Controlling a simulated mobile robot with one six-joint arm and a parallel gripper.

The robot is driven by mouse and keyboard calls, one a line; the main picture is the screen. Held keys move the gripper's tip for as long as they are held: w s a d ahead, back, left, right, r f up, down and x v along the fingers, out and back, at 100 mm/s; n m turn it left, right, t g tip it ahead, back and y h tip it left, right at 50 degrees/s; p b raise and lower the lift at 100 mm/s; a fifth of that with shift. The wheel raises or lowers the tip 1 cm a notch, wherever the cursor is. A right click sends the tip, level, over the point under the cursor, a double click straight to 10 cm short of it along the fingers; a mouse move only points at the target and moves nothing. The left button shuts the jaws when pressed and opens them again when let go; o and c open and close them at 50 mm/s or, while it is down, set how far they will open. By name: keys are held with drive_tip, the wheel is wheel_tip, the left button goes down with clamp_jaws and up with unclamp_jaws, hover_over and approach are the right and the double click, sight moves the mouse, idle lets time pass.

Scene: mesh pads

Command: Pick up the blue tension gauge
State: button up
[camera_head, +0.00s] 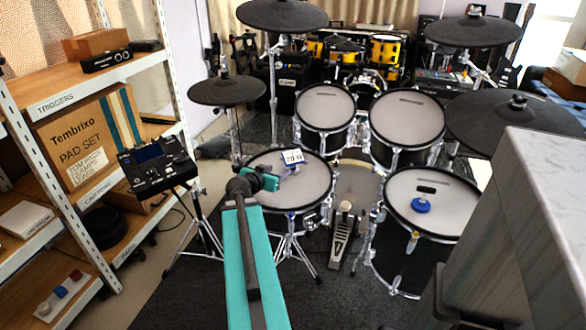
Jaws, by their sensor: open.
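A small round blue object (421,205), which looks like the blue tension gauge, sits on the pale mesh head of the right-hand drum pad (455,205). My teal arm reaches up from the bottom of the view. My gripper (272,186) is over the left-hand drum pad (312,187), well to the left of the blue object and apart from it. The gripper is open, and I see nothing held in it. Its height above the pad is hard to tell, and the arm covers part of that pad's left edge.
Two raised pads (325,107) (406,117) stand behind. Dark cymbal pads overhang, one (515,115) at right. A grey block (550,220) fills the right foreground. A drum module (157,165) and shelves are left.

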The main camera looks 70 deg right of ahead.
sight(288, 165)
drive_tip(key=shift+s+d, duration=0.1)
drive_tip(key=shift+s, duration=0.15)
drive_tip(key=shift+d, duration=0.15)
drive_tip(key=shift+b+x, duration=0.8)
drive_tip(key=shift+x, duration=3.3)
drive_tip(key=shift+s+d+f, duration=0.1)
drive_tip(key=shift+x, duration=2.6)
clamp_jaws()
